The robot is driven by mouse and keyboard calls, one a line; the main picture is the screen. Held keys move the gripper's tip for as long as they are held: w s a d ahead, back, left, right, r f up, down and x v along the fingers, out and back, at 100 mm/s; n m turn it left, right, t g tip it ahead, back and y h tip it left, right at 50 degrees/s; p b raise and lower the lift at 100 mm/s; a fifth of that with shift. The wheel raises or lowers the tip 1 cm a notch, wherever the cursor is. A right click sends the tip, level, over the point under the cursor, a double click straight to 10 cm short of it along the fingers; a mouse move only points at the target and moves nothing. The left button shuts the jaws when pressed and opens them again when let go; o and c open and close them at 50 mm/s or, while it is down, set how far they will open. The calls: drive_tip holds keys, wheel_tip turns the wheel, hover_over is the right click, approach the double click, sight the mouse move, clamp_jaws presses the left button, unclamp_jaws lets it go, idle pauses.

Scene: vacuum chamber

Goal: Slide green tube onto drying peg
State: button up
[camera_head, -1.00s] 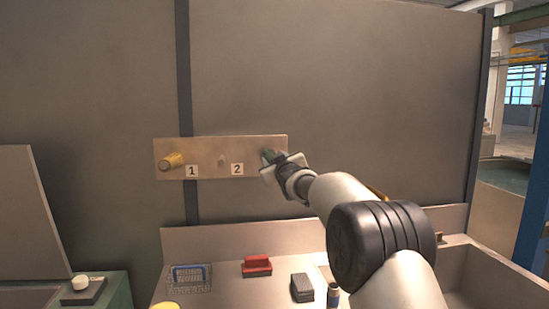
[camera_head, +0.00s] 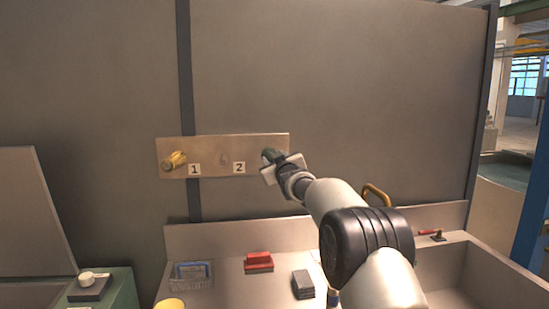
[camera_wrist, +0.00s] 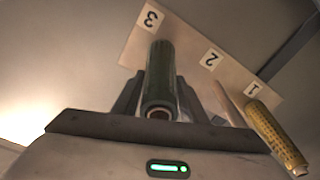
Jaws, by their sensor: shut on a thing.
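The green tube (camera_wrist: 159,75) is between the fingers of my gripper (camera_wrist: 158,98) in the wrist view, its near open end facing the camera. In the head view the green tube (camera_head: 268,155) and my gripper (camera_head: 276,167) are at the right end of the peg board (camera_head: 210,147). The tube's far end is at the board just below label 3 (camera_wrist: 150,18). I cannot tell whether it is around a peg there; that spot is hidden. A bare peg (camera_wrist: 229,103) stands by label 2 (camera_wrist: 211,59).
A yellow tube (camera_head: 174,161) sits on the peg by label 1 (camera_head: 194,169). Below are a blue rack (camera_head: 192,274), a red block (camera_head: 258,262), a dark block (camera_head: 302,284) and a sink basin (camera_head: 470,275). The wall above the board is clear.

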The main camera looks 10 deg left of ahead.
drive_tip(key=shift+w, duration=0.1)
idle(0.3)
drive_tip(key=shift+w+a+p, duration=0.1)
drive_tip(key=shift+w+p, duration=0.15)
drive_tip(key=shift+p, duration=0.3)
drive_tip(key=o, duration=1.4)
drive_tip(key=shift+o, duration=0.2)
drive_tip(key=shift+s+f, duration=0.1)
drive_tip(key=shift+s, duration=0.05)
drive_tip(key=b+v, duration=0.4)
drive_tip(key=v, duration=1.3)
drive_tip(key=shift+b, duration=0.3)
drive_tip(key=shift+s, duration=0.1)
